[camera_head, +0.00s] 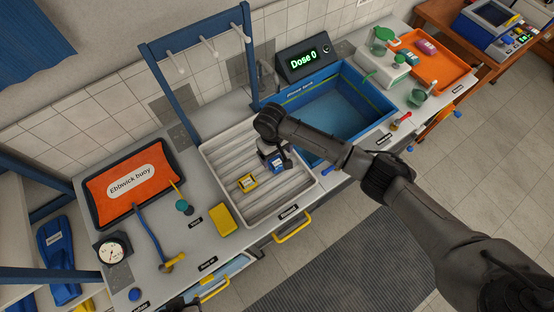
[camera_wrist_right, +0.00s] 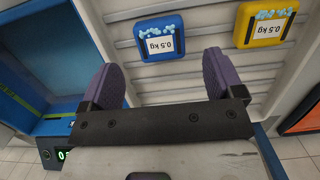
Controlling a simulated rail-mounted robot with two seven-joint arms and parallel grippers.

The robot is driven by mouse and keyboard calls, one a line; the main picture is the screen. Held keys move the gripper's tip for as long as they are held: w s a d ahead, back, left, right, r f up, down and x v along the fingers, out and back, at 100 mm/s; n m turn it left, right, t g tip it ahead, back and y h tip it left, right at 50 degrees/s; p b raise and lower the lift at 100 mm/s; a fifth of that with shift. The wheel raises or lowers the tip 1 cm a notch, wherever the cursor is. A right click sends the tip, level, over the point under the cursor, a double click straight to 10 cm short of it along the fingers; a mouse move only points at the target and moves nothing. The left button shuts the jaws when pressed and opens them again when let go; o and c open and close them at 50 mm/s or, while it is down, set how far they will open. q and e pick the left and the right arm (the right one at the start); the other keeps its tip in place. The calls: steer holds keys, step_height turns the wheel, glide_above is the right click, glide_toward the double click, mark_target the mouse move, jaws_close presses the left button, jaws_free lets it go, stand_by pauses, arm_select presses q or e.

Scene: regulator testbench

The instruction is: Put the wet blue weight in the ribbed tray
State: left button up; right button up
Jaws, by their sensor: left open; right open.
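The wet blue weight (camera_head: 278,164), labelled 0.5 kg, lies on the ribbed tray (camera_head: 219,158), towards its right side. In the right wrist view, the blue weight (camera_wrist_right: 161,40) has pale droplets along one edge. My right gripper (camera_head: 274,151) is just above it. Its purple fingers (camera_wrist_right: 160,66) are open to either side of the weight, with visible gaps and no contact.
A blue hook rack (camera_head: 153,72) rises behind the tray.

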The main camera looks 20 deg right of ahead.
mark_target(274, 159)
step_height(274, 159, up, 7)
steer(key=w, duration=0.1)
steer(key=shift+a+b, duration=0.15)
steer(key=shift+b, duration=0.15)
steer(key=shift+f, duration=0.1)
